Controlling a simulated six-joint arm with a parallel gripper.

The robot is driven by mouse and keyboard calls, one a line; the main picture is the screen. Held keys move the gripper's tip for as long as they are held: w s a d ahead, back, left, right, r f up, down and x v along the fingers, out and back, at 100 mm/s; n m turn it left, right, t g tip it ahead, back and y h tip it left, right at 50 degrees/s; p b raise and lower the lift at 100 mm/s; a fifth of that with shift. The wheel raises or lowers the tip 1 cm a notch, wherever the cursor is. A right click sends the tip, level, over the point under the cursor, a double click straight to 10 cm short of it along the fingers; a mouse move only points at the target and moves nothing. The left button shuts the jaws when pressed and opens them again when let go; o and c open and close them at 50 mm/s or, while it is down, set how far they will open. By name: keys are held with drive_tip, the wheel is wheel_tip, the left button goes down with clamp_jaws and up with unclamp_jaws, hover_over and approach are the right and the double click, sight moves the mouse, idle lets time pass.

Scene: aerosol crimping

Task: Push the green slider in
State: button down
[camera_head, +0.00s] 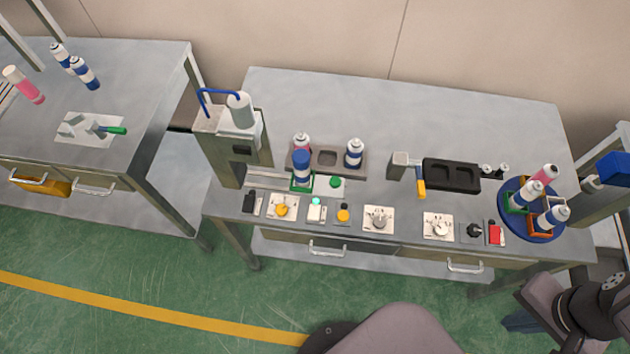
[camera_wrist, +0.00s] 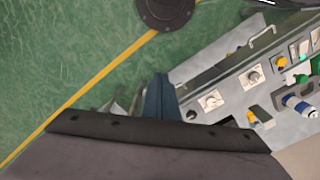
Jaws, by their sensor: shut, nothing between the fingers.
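The green slider's round knob (camera_head: 335,182) sits on a pale plate on the middle bench. Just left of it, a green holder (camera_head: 301,184) carries an upright blue can (camera_head: 302,165). The knob also shows near the right edge of the wrist view (camera_wrist: 302,79). My gripper (camera_wrist: 160,98) is shut and empty, seen as dark blue fingers in the wrist view. It is over the floor side, in front of the bench, well apart from the slider. In the head view my arm is at the lower right, far from the slider.
A row of knobs and buttons, with a yellow button (camera_head: 343,214), lines the bench front. A can rack (camera_head: 327,157) stands behind the slider, a press (camera_head: 232,140) at left. A black tray (camera_head: 451,174) and blue turntable (camera_head: 529,232) are right. The bench back is clear.

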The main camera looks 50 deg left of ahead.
drive_tip(key=c, duration=2.1)
unclamp_jaws()
drive_tip(key=o, duration=0.6)
drive_tip(key=shift+w+a, duration=0.2)
drive_tip(key=shift+w, duration=0.05)
drive_tip(key=shift+o, duration=0.2)
drive_tip(key=w+a+n+b, duration=0.2)
drive_tip(key=w+a+n, duration=0.3)
drive_tip(key=w+a, duration=0.2)
drive_tip(key=shift+w+a+f+b, duration=0.15)
drive_tip(key=shift+a+f+b, duration=0.25)
drive_tip(key=shift+a, duration=0.2)
drive_tip(key=w+a+f+n+b, duration=0.1)
drive_tip(key=w+a+n, duration=0.15)
drive_tip(key=a, duration=0.45)
drive_tip(key=w+a+f+n+b, duration=0.15)
drive_tip(key=a+n, duration=0.25)
drive_tip(key=a, duration=0.4)
drive_tip(key=n+b, duration=0.4)
drive_tip(key=n, duration=0.7)
hover_over(334, 180)
drive_tip(key=shift+m, duration=0.25)
wheel_tip(334, 180, down, 7)
drive_tip(key=shift+f, duration=0.1)
drive_tip(key=shift+f+p, duration=1.4)
drive_tip(key=shift+f, duration=2.15)
drive_tip(key=shift+c, duration=0.6)
